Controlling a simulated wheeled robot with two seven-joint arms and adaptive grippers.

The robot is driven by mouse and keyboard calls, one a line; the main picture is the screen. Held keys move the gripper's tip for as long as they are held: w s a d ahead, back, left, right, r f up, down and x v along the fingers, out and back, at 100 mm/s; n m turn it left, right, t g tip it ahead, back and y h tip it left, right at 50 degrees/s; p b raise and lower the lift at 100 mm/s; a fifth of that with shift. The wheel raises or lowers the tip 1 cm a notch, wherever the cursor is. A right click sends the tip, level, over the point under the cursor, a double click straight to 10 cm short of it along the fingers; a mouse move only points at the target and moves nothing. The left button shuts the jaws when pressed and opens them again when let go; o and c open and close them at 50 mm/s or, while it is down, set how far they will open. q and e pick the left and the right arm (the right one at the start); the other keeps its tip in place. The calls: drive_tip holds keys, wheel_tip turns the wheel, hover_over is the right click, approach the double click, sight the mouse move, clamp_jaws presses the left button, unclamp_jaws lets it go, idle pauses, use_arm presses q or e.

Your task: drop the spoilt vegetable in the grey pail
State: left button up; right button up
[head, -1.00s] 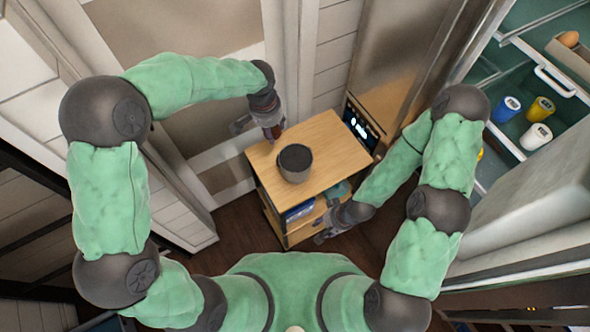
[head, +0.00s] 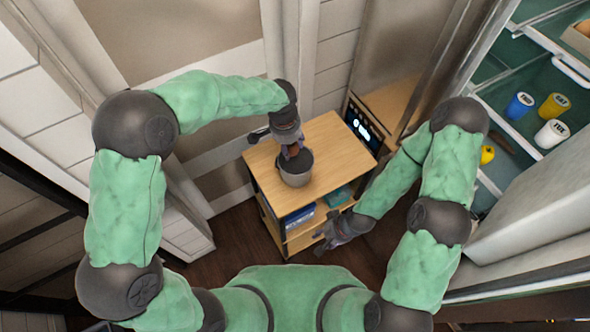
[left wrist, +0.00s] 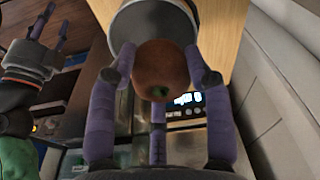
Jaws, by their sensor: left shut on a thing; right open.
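The grey pail (head: 295,178) stands upright on the wooden top of a small cart. My left gripper (head: 291,150) is over the pail's mouth, pointing down. In the left wrist view my left gripper (left wrist: 158,75) is shut on a round, brownish-red vegetable (left wrist: 162,68) with a green stem spot, like a spoiled tomato. The pail (left wrist: 120,35) shows behind it there, its mouth partly hidden. In the head view the gripper mostly hides the vegetable. My right gripper (head: 325,242) is open and empty, low beside the cart's front; it also shows in the left wrist view (left wrist: 58,45).
The cart top (head: 335,150) is bare around the pail; its lower shelf holds a blue box (head: 299,216). An open fridge at the right holds blue (head: 519,105), yellow (head: 553,106) and white (head: 551,133) tubs and a yellow vegetable (head: 487,155). A wall stands behind the cart.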

use_arm(q)
drive_tip(key=shift+f, duration=0.45)
use_arm(e)
drive_tip(key=shift+f, duration=0.3)
use_arm(q)
drive_tip(key=o, duration=1.3)
drive_tip(key=shift+r, duration=0.1)
drive_tip(key=r, duration=0.8)
drive_tip(key=s+a+r, duration=0.1)
drive_tip(key=r, duration=0.3)
drive_tip(key=shift+f, duration=0.1)
